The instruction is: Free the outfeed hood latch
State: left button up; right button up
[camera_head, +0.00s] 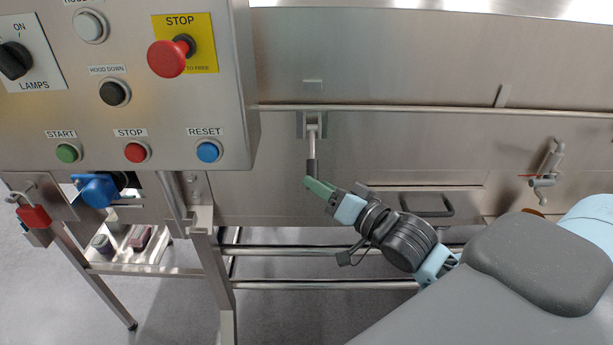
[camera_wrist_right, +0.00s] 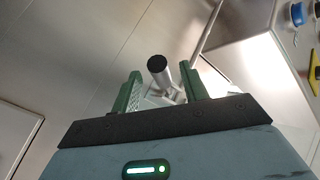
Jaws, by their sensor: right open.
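The hood latch (camera_head: 312,135) is a metal lever on a small bracket on the steel hood panel. Its dark grip points down. My right gripper (camera_head: 319,187), with green fingers, is at the lower end of that grip. In the right wrist view, the latch handle (camera_wrist_right: 158,66), with its round black end, shows between the two open fingers of the right gripper (camera_wrist_right: 160,90). I cannot tell whether either finger touches it. My left gripper is not in view.
A control box (camera_head: 120,100) with buttons and a red stop knob (camera_head: 167,58) stands left of the latch. A horizontal rail (camera_head: 420,109) crosses the panel above. A black drawer-like handle (camera_head: 427,205) and a pipe valve (camera_head: 547,165) are to the right.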

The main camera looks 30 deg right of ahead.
aim_at(312, 161)
jog(key=x, duration=0.5)
jog(key=shift+w, duration=0.1)
grip_shut()
dwell(0.3)
